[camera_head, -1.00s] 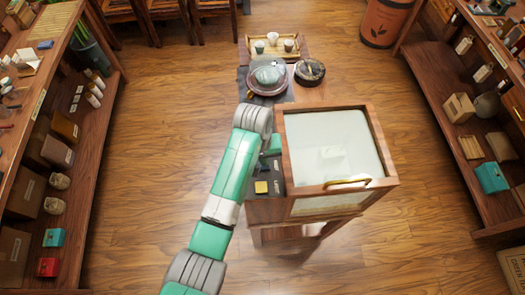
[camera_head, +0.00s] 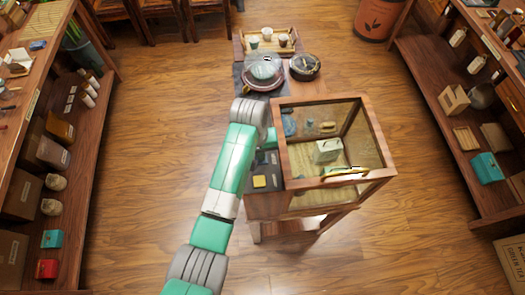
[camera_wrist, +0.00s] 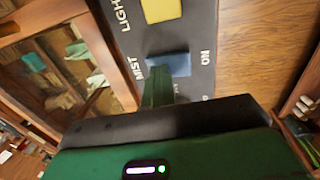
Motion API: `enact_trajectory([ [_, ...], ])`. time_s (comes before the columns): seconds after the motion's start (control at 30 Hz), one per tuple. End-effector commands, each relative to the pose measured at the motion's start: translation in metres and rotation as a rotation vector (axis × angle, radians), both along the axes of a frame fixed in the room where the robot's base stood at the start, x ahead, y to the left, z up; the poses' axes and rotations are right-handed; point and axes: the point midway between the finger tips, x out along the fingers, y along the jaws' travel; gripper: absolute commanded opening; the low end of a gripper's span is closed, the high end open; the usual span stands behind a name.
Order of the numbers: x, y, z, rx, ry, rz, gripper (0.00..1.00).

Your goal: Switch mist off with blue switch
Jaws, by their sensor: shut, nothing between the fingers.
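The blue switch (camera_wrist: 172,65) sits on a dark panel (camera_wrist: 202,25) beside the word MIST in the wrist view. In the head view, my arm hides it. My gripper (camera_wrist: 157,88) is shut and empty, with its green fingertips right at the blue switch's edge; I cannot tell whether they touch. The wooden case with glass panes (camera_head: 372,190) stands right of my arm in the head view. Its glass is clear, and a pale box and small items show inside.
A yellow switch (camera_wrist: 160,10) is beside the blue one, near the word LIGHT. The case has a brass handle (camera_head: 345,173) in front. A tea tray (camera_head: 290,50) and a round dark pot (camera_head: 304,67) stand behind it.

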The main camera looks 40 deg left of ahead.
Motion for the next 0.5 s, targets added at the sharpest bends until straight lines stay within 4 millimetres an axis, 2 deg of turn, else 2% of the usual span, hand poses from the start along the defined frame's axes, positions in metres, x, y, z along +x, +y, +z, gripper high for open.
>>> enact_trajectory([
  [0.13,-0.0072,0.005,0.0021,-0.001,0.004,0.004,0.0],
  [0.4,-0.007,0.0057,0.0015,0.0,0.002,0.002,0.0],
  [0.5,-0.0071,0.0057,0.0076,0.0,0.001,0.002,0.0],
])
